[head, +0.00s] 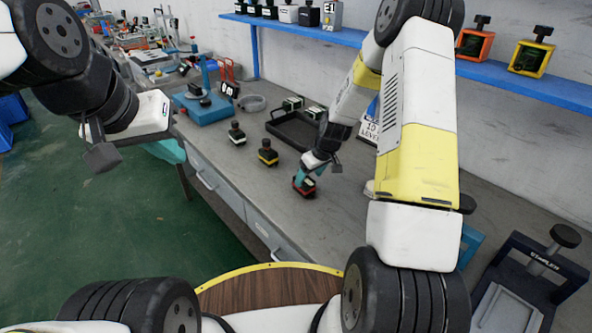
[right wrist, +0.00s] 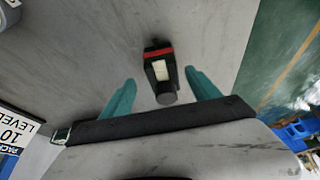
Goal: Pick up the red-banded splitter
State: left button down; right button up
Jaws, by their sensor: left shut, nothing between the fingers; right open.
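The red-banded splitter (head: 304,187) stands on the grey workbench, a dark block with a red band. In the right wrist view the splitter (right wrist: 160,70) shows its red band, a pale label and a round dark knob, between my teal fingers. My right gripper (head: 309,178) is open right at the splitter, one finger on each side; in the right wrist view (right wrist: 160,95) gaps show on both sides of it. My left gripper (head: 102,157) is shut and empty, above the green floor at the left, away from the bench.
A yellow-banded splitter (head: 268,153) and a white-banded one (head: 236,133) stand left of my right gripper. A black tray (head: 290,137) with some parts lies behind. A blue device (head: 205,106) stands at the bench's far end. A blue shelf (head: 340,36) runs along the wall.

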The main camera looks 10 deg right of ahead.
aim_at(304, 183)
jog(key=x, duration=0.5)
jog(key=shift+w+a+f, duration=0.1)
jog(key=shift+a, duration=0.2)
jog(key=shift+c, duration=0.2)
jog(key=c, duration=1.5)
